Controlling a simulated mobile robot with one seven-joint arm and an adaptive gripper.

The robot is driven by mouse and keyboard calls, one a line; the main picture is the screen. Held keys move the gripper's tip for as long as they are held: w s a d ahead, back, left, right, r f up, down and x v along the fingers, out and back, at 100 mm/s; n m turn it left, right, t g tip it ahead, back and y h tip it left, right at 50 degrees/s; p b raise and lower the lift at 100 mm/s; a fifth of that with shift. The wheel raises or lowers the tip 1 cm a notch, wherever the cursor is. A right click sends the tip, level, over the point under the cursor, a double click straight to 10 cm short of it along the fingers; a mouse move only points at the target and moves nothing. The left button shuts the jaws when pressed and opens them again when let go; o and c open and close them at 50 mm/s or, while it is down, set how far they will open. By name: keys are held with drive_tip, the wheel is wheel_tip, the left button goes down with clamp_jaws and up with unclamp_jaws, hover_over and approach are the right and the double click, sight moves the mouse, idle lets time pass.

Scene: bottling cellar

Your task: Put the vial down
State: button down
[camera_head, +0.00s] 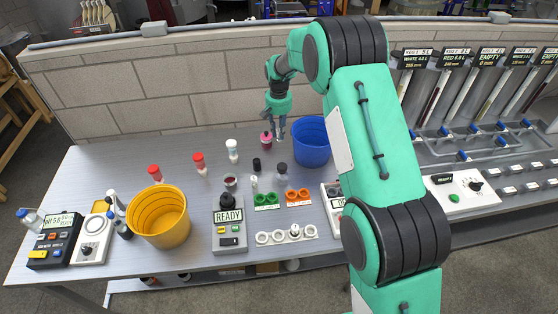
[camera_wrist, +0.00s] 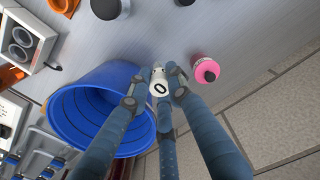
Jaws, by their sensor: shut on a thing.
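My gripper (camera_head: 279,132) is at the back of the bench, just left of the blue bucket (camera_head: 312,142). In the wrist view, its fingers are closed around a small white vial (camera_wrist: 159,88) with a dark ring on its end. The fingers cover the vial's sides. In the head view I cannot make the vial out between the fingers, nor tell whether it touches the bench.
A pink bottle with a dark cap (camera_wrist: 206,70) stands close beside the fingers; it also shows in the head view (camera_head: 266,139). The blue bucket's rim is close on the other side. A yellow bucket (camera_head: 159,217) and red-capped bottles (camera_head: 199,164) stand further left.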

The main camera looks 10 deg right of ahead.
drive_tip(key=shift+f, duration=0.95)
drive_tip(key=shift+f, duration=0.1)
drive_tip(key=shift+f+b, duration=0.4)
drive_tip(key=shift+f, duration=2.6)
drive_tip(key=shift+f, duration=1.9)
drive_tip(key=shift+f+b, duration=0.1)
drive_tip(key=shift+b, duration=0.2)
drive_tip(key=c, duration=1.6)
unclamp_jaws()
